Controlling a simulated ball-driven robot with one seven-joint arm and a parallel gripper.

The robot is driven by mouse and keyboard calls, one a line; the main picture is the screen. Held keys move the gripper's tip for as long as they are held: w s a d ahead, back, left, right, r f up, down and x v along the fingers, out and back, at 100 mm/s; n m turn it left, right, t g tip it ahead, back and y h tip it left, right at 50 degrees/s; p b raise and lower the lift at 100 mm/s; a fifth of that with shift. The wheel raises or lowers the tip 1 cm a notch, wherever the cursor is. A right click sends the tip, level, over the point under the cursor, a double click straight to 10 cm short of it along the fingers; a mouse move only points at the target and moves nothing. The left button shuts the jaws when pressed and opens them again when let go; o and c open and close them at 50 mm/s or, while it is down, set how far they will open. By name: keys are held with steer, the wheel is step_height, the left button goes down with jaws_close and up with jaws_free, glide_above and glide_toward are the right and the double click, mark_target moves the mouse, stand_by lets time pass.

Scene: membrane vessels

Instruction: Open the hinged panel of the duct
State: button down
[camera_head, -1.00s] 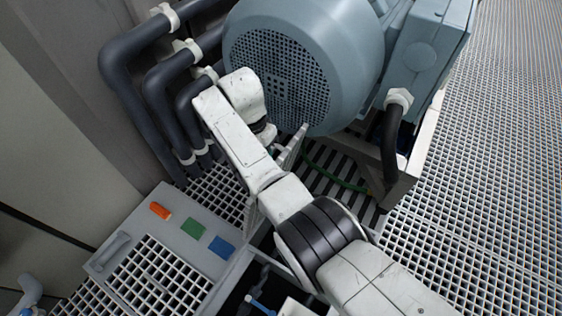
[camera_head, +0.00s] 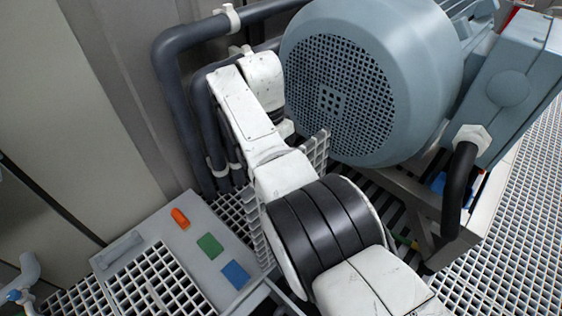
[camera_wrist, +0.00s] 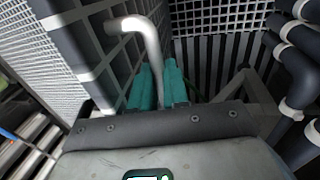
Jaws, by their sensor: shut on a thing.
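The hinged panel (camera_head: 318,150) is a pale metal grating, standing up steeply and partly hidden behind my arm in the head view. In the wrist view the grating (camera_wrist: 125,58) fills the upper left. A pale bent bar handle (camera_wrist: 150,36) sticks out from it. My gripper (camera_wrist: 160,82) has teal fingers shut around the lower part of this handle. The gripper is hidden behind my arm in the head view. The panel's hinge and most of the duct opening are hidden.
A large blue-grey motor (camera_head: 350,95) stands close beyond my arm. Dark bent pipes (camera_head: 178,110) run along the wall on the left. A grey plate with orange, green and blue marks (camera_head: 208,246) lies at lower left. Open grating floor (camera_head: 520,200) lies at right.

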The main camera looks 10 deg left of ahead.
steer(key=shift+s+f, duration=0.3)
steer(key=shift+f, duration=0.1)
steer(key=c, duration=1.5)
jaws_free()
steer(key=shift+a, duration=0.1)
steer(key=o, duration=0.4)
steer(key=shift+w+r, duration=0.15)
steer(key=shift+r, duration=0.05)
steer(key=shift+w+a+r+b, duration=0.2)
steer(key=shift+a+r, duration=0.1)
steer(key=shift+r, duration=1.45)
steer(key=shift+w+a+r+b, duration=0.2)
steer(key=shift+w+a+r, duration=0.05)
steer(key=shift+r, duration=1.5)
steer(key=shift+w+a+r+b, duration=0.2)
steer(key=shift+a+r, duration=0.1)
steer(key=shift+r, duration=1.45)
